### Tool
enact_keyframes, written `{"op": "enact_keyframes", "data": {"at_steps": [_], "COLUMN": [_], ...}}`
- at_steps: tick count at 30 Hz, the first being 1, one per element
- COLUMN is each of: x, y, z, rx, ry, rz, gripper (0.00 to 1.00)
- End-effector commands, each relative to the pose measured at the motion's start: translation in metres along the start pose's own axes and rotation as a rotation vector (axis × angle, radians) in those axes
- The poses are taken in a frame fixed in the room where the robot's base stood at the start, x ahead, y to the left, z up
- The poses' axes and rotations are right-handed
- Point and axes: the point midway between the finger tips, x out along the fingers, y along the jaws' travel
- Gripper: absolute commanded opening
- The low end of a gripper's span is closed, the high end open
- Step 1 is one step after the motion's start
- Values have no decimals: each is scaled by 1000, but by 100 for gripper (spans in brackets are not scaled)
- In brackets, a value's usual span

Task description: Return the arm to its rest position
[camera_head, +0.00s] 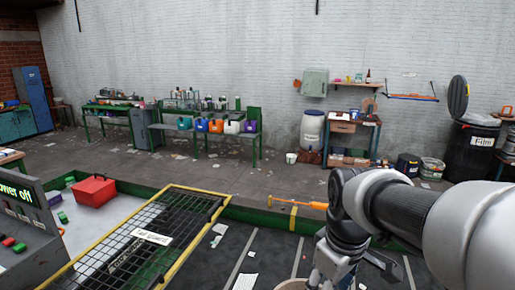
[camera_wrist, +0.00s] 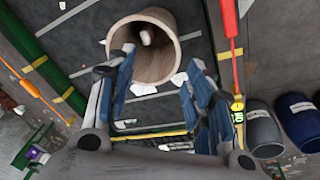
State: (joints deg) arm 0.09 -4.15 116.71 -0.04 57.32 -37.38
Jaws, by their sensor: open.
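My arm reaches in from the right of the head view, and my gripper (camera_head: 332,268) points down over the dark belt at the bottom edge. In the wrist view my gripper (camera_wrist: 158,85) has its blue-padded fingers spread apart with nothing held between them. A beige round container (camera_wrist: 118,42) with a pale item inside lies beyond the fingertips; its rim overlaps the left finger in the picture. I cannot tell whether they touch. In the head view only a sliver of a beige rim shows below the gripper.
A yellow-edged mesh guard (camera_head: 120,240) and a green belt edge (camera_head: 260,217) lie left of the arm. An orange-handled tool (camera_head: 310,204) is close beside the arm. A red box (camera_head: 94,191) sits at left. Paper scraps litter the belt. Dark barrels (camera_wrist: 262,130) stand at right.

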Motion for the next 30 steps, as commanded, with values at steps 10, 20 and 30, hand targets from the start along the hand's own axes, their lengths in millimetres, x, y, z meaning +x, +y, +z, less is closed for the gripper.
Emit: {"op": "enact_keyframes", "data": {"at_steps": [10, 20, 30], "x": [6, 30, 30], "y": [-66, -100, -102], "z": [87, 132, 134], "rx": [399, 634, 652], "ry": [133, 218, 223], "rz": [66, 77, 76], "gripper": [48, 48, 48]}}
